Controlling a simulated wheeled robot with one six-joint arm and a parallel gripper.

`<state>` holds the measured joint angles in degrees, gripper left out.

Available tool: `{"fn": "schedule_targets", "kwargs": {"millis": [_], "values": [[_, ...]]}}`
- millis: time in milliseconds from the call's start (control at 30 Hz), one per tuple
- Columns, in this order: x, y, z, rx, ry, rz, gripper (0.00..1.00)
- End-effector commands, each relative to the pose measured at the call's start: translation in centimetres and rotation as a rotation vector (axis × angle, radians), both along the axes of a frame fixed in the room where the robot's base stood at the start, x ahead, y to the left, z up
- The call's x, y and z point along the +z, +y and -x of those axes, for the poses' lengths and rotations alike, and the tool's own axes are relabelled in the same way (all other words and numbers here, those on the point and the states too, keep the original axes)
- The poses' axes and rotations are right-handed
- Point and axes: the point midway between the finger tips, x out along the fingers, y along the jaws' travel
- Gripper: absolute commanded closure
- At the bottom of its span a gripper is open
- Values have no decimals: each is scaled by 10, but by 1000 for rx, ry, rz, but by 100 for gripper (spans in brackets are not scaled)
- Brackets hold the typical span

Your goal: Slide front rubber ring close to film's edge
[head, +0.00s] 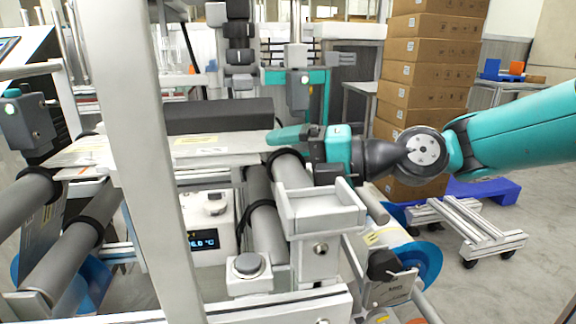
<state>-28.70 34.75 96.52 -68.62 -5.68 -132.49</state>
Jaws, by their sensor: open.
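The flat pale film (230,150) runs across the machine in the middle of the view, partly hidden by a white upright post. A black rubber ring (297,153) sits around a grey roller (291,170) by the film's right end. My gripper (285,143) reaches in from the right and is open. One teal finger lies just above this ring; the other finger is hard to make out. I cannot tell whether they touch the ring. Another black ring (257,205) is around a lower roller (268,230). It is unclear which ring is the front one.
A white post (150,160) stands close in front. A white tray-like bracket (320,212) is just below my gripper. More rollers (75,245) with black rings lie at left. Stacked cartons (428,70) and a wheeled frame (465,225) stand at right, with open floor beyond.

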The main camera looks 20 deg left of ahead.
Motion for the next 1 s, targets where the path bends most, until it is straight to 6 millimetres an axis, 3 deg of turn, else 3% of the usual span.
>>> {"fn": "schedule_targets", "kwargs": {"millis": [367,567,933,1000], "values": [[1,-9,-2,-2,1,1,14],[8,-48,-9,-6,1,1,14],[24,-143,-23,-6,0,0,14],[33,-147,-24,-2,6,2,14]]}}
